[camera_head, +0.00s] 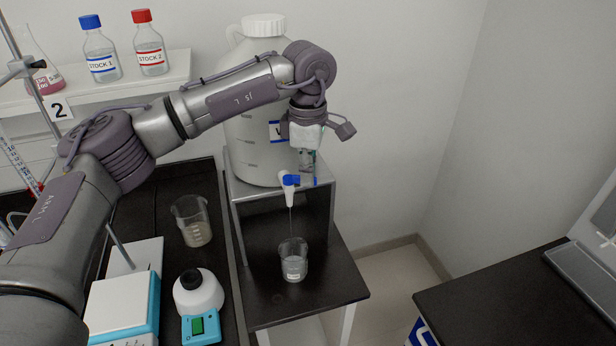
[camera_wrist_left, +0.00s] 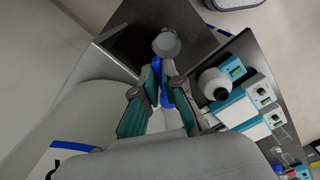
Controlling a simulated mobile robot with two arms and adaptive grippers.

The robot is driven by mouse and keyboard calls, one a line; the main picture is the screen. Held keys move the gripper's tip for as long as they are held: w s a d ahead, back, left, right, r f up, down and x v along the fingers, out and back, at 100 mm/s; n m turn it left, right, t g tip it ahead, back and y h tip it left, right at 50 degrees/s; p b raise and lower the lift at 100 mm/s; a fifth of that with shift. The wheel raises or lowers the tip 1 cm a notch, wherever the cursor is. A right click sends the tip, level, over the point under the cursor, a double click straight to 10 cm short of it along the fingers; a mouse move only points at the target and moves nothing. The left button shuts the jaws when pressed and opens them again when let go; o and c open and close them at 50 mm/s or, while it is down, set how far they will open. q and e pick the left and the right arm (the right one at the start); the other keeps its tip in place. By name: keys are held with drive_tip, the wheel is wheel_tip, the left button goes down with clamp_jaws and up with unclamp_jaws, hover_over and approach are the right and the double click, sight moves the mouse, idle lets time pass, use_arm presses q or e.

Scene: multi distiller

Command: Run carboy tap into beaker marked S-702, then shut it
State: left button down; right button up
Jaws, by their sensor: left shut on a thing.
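The white carboy (camera_head: 250,150) stands on a raised stand, partly behind my left arm. Its white tap (camera_head: 288,190) has a blue lever (camera_head: 292,180). A thin stream runs down from the tap into a glass beaker (camera_head: 293,262) below it. This beaker holds some liquid and has a small white label, too small to read. My left gripper (camera_head: 309,178) is at the tap, shut on the blue lever. In the left wrist view, the green fingers close around the blue lever (camera_wrist_left: 156,74), with the beaker (camera_wrist_left: 167,44) beyond. My right gripper is not in view.
Another beaker (camera_head: 194,222) with cloudy content stands on the left bench, near a blue-white device (camera_head: 200,300) and a hotplate (camera_head: 125,300). Stock bottles (camera_head: 101,50) are on the shelf behind. A dark bench (camera_head: 510,295) is at right, with floor between.

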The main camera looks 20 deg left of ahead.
use_arm(q)
drive_tip(key=c, duration=1.3)
unclamp_jaws()
drive_tip(key=shift+r, duration=0.15)
wheel_tip(320, 180, up, 12)
drive_tip(key=shift+f, duration=0.1)
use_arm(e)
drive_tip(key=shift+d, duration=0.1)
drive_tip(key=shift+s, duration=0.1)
